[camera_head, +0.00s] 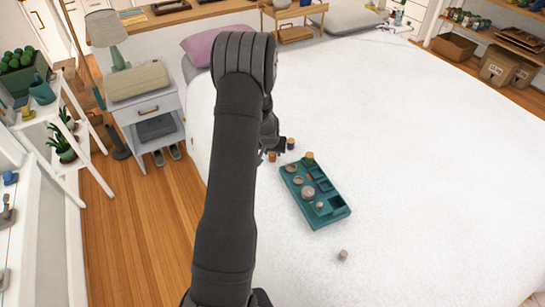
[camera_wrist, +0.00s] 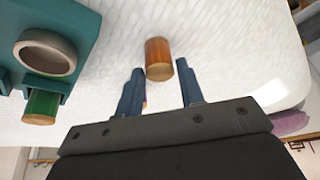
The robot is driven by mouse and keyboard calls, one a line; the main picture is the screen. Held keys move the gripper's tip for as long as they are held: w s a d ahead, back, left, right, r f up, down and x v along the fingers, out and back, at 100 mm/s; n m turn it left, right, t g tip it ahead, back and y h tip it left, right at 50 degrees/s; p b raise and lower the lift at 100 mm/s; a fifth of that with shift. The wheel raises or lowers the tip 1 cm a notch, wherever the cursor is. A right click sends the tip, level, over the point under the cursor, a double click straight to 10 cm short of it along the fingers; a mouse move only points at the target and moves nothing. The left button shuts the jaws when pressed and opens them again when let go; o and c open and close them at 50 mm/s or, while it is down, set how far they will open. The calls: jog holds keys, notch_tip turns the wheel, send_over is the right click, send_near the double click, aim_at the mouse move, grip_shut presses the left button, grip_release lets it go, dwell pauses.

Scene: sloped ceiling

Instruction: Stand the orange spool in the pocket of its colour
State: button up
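The orange spool (camera_wrist: 158,52), with wooden ends, is on the white bed cover in the wrist view. In the head view it (camera_head: 272,157) is left of the teal tray. My gripper (camera_wrist: 160,68) is open, its two fingertips on either side of the spool's near end, with visible gaps. In the head view my gripper (camera_head: 274,147) is partly hidden by my arm. The teal tray (camera_head: 335,216) has several pockets, some with round tan pieces; I cannot make out the orange pocket. The tray's corner (camera_wrist: 85,15) also shows in the wrist view.
A purple spool (camera_head: 290,143) stands close to the orange one. A green spool (camera_wrist: 42,105) is at the tray's edge in the wrist view. A small tan piece (camera_head: 343,255) lies in front of the tray. The bed right of the tray is clear.

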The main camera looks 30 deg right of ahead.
jog(key=c, duration=0.5)
jog(key=shift+c, duration=0.2)
jog(key=shift+r, duration=0.5)
notch_tip(320, 180, up, 4)
jog(key=shift+s+d+f, duration=0.1)
jog(key=shift+s+f, duration=0.05)
jog(key=s+d+r+m, duration=0.1)
jog(key=s+d+r, duration=0.2)
jog(key=s, duration=0.6)
jog(key=s+d+r, duration=0.4)
jog(key=s, duration=0.5)
jog(key=s+d+r+m, duration=0.1)
jog(key=s+d+r, duration=0.2)
jog(key=s, duration=0.6)
send_over(316, 175)
jog(key=shift+g+h, duration=0.3)
jog(key=shift+f, duration=5.4)
